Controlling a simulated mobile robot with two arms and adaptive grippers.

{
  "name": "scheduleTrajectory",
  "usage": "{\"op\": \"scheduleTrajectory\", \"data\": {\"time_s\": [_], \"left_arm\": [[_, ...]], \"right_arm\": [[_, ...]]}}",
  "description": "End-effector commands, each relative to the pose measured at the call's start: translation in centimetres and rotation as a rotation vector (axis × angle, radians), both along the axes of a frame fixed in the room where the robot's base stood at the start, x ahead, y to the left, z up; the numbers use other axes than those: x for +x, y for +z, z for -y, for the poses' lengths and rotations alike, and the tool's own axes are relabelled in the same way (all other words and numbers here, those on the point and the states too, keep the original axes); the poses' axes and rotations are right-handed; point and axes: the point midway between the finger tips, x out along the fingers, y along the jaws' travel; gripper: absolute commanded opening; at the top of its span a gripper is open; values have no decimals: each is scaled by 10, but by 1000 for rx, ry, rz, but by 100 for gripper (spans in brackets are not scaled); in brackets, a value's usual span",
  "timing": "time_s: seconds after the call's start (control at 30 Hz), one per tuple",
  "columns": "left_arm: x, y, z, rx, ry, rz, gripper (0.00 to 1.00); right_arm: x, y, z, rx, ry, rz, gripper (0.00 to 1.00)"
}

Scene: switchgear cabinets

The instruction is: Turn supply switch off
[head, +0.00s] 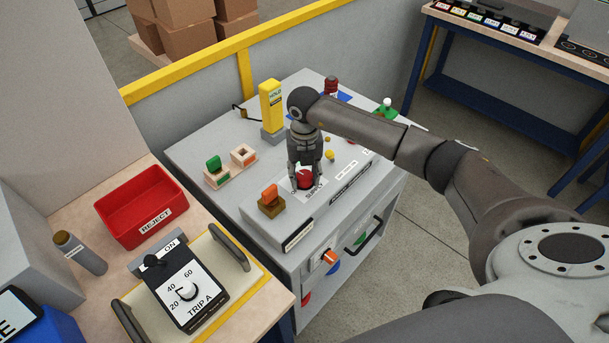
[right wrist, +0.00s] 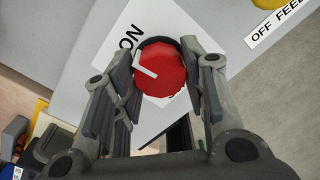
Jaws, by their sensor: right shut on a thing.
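The supply switch is a round red knob (head: 305,179) on a white label plate on top of the grey cabinet, with "SUPPLY" lettering beside it. In the right wrist view the knob (right wrist: 160,68) shows a white pointer line slanting to the upper left, on the side of the "ON" lettering (right wrist: 131,40). My right gripper (head: 306,184) points down over the knob and is shut on it, one finger on each side. The OFF position lettering of this switch does not show clearly. My left gripper is not in view.
An orange switch on a brown base (head: 270,200), a green and a pink block (head: 230,165), and a yellow HOLD post (head: 271,105) stand near my right gripper on the cabinet (head: 225,208). A red REJECT bin (head: 125,222) and a TRIP A panel (head: 186,290) are at left.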

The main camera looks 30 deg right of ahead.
Motion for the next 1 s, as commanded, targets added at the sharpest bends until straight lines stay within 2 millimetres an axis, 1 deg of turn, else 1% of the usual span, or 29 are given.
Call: {"op": "scheduleTrajectory", "data": {"time_s": [0.03, 0.3, 1.0], "left_arm": [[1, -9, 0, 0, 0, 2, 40], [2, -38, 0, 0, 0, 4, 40], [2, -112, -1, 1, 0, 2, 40]], "right_arm": [[1, -3, 1, 0, 32, 4, 16], [1, -4, 1, -1, 266, 5, 16], [2, -3, 1, -2, 932, 6, 16]]}}
